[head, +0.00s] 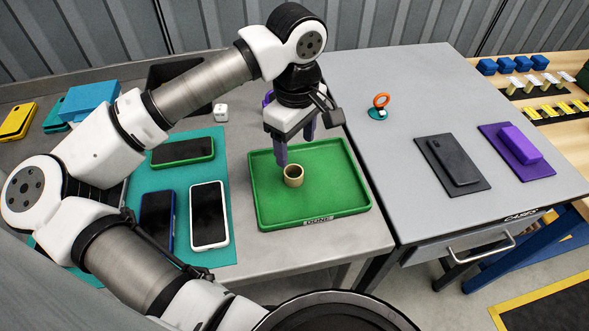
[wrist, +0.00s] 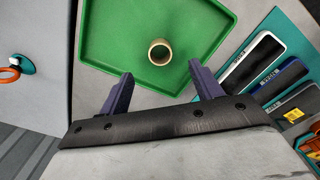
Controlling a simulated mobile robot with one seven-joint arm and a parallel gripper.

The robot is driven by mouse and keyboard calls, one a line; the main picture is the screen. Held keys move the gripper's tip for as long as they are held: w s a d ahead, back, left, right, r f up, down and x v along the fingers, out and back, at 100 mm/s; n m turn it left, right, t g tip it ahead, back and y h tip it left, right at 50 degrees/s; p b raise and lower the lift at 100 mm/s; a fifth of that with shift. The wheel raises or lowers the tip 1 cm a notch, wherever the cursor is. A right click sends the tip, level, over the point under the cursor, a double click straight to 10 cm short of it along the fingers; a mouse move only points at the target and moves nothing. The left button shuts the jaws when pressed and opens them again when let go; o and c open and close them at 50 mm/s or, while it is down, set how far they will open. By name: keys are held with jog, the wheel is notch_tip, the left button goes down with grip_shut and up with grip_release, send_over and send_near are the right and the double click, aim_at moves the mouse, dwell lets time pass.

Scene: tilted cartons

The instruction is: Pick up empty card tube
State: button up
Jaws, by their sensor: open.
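The empty card tube (head: 293,176) is a short tan ring standing upright on the green tray (head: 343,196) in the head view. It also shows in the wrist view (wrist: 160,62), where I look down into its open end. My gripper (head: 295,150) has purple fingers and is above the tray's back part, close to the tube. In the wrist view my gripper (wrist: 163,80) is open, its fingers wide apart with nothing between them. The tube lies beyond the fingertips, roughly centred between them. I cannot tell the exact height of the fingers above the tray.
Phones lie on a teal mat (head: 220,253) left of the tray. An orange ring on a teal base (head: 380,101) stands on the grey table to the right. A black case (head: 454,160) and a purple block (head: 520,145) lie further right. The tray is otherwise bare.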

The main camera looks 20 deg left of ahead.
aim_at(293, 166)
notch_tip(293, 166, down, 3)
jog(key=shift+r, duration=0.15)
jog(key=f+p, duration=0.1)
jog(key=f, duration=0.1)
jog(key=f+p, duration=0.1)
jog(key=f, duration=0.1)
jog(key=shift+w+a+p, duration=0.1)
jog(key=shift+a+p, duration=0.25)
jog(key=shift+f, duration=0.65)
jog(key=c, duration=1.1)
